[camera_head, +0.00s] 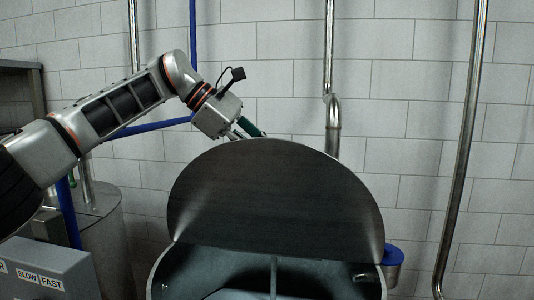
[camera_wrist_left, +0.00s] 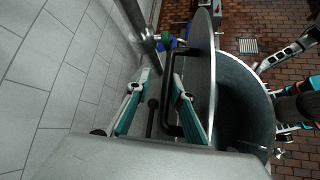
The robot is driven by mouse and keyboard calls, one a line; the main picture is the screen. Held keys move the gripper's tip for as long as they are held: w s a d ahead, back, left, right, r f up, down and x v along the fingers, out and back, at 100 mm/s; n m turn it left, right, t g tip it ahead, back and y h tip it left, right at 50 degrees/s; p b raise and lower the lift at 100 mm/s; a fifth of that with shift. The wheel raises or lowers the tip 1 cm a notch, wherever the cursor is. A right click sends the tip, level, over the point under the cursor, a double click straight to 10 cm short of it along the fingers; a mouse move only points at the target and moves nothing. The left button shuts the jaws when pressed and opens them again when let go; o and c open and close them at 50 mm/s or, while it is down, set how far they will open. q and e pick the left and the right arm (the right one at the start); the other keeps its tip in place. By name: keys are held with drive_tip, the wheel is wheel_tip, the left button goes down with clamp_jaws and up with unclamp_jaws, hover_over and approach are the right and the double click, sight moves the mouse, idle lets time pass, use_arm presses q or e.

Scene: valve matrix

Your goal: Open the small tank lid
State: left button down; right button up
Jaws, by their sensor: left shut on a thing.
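The tank lid (camera_head: 275,195) is a dark grey, rounded metal plate. It stands raised and steeply tilted above the open tank (camera_head: 160,268), so the tank's inside shows. In the left wrist view the lid (camera_wrist_left: 203,70) is seen nearly edge-on, with a black bar handle (camera_wrist_left: 167,105) on its outer face. My left gripper (camera_head: 250,130) is at the lid's upper left edge, its fingertips partly hidden behind it. In the left wrist view my left gripper (camera_wrist_left: 160,85) has its teal-padded fingers either side of the handle and is shut on it.
A tiled wall with vertical steel pipes (camera_head: 328,60) stands behind the lid. A smaller steel cylinder (camera_head: 100,235) and a control box (camera_head: 45,270) labelled SLOW and FAST are at the left. A blue-topped fitting (camera_head: 393,257) is at the tank's right.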

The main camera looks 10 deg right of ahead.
use_arm(q)
drive_tip(key=shift+w+f, duration=0.5)
drive_tip(key=shift+f, duration=0.05)
drive_tip(key=c, duration=2.1)
unclamp_jaws()
drive_tip(key=shift+c, duration=0.2)
drive_tip(key=shift+w+d, duration=0.15)
drive_tip(key=shift+d, duration=0.15)
